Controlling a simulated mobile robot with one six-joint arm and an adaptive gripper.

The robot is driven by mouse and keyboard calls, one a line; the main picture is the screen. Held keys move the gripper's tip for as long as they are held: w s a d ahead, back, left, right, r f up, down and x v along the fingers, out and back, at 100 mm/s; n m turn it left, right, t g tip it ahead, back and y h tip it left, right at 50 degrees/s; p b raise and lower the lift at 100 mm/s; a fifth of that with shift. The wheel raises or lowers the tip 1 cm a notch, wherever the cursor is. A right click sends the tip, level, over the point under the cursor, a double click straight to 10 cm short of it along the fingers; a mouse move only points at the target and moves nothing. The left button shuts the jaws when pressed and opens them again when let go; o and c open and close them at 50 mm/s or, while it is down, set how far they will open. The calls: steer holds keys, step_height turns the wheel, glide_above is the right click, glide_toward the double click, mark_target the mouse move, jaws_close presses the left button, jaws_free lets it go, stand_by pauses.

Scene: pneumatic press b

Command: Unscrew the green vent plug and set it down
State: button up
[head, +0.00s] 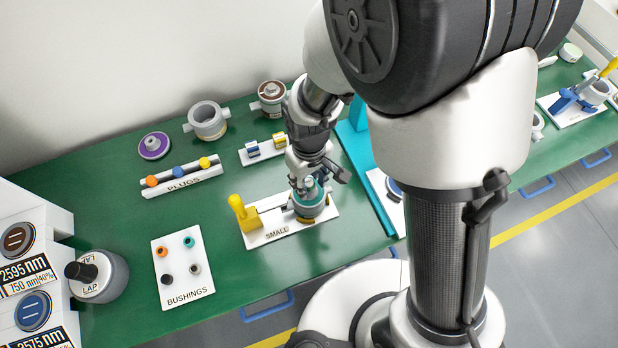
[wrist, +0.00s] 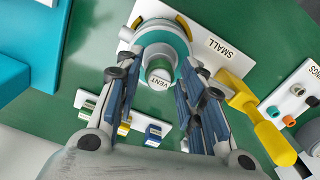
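That body stands on the white plate marked SMALL (head: 270,236), beside a yellow-handled clamp (head: 238,207). My gripper (wrist: 161,60) is over the plug, with one finger on each side. The fingers are apart, and gaps show between them and the plug in the wrist view. In the head view my gripper (head: 304,187) hides most of the plug and the body's top.
A PLUGS rack (head: 187,180) and a BUSHINGS plate (head: 181,285) lie to the left. A small block holder (head: 262,151) stands behind. A teal press frame (head: 358,155) rises close on the right. Green table is clear between the rack and the SMALL plate.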

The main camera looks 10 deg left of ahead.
steer(key=shift+c, duration=0.6)
steer(key=c, duration=0.5)
steer(key=shift+o, duration=0.2)
steer(key=shift+n, duration=0.9)
steer(key=shift+n, duration=0.9)
steer(key=shift+n, duration=0.8)
